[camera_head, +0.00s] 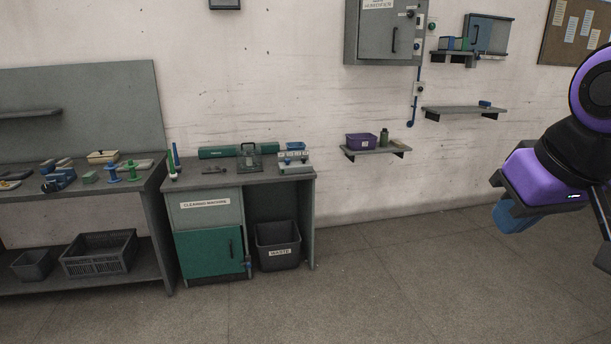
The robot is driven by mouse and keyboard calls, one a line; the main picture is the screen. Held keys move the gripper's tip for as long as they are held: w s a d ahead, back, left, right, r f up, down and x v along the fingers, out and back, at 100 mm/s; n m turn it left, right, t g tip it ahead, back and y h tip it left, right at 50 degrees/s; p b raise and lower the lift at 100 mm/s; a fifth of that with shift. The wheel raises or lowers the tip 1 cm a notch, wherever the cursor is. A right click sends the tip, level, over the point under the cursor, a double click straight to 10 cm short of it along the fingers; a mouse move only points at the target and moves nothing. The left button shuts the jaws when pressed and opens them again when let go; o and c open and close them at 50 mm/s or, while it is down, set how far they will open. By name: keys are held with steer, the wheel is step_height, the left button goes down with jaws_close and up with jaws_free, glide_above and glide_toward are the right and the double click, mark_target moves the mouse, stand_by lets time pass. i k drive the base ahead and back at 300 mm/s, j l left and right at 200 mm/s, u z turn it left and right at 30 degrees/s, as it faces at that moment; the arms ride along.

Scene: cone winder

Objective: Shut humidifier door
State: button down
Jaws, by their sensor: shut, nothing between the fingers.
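A grey wall cabinet (376,32) hangs at the top, right of centre, cut off by the upper edge of the picture. Its white label is small and partly cut off, and seems to read humidifier. Its front has a dark upright handle (394,40) and small fittings near the top right. I cannot tell whether its door is fully shut or slightly ajar. My gripper (515,218) is at the right, on a purple and black arm, well apart from the cabinet and lower in the picture. It is shut and empty.
Wall shelves (464,110) hold small items below and right of the cabinet; a purple bin (361,141) stands on the lower one. A workbench with a green door (208,255) and a waste bin (278,246) stand left. The floor at centre is clear.

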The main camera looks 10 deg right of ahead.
mark_target(387, 32)
steer(key=i+z, duration=0.35)
steer(key=i, duration=1.5)
steer(key=l, duration=0.1)
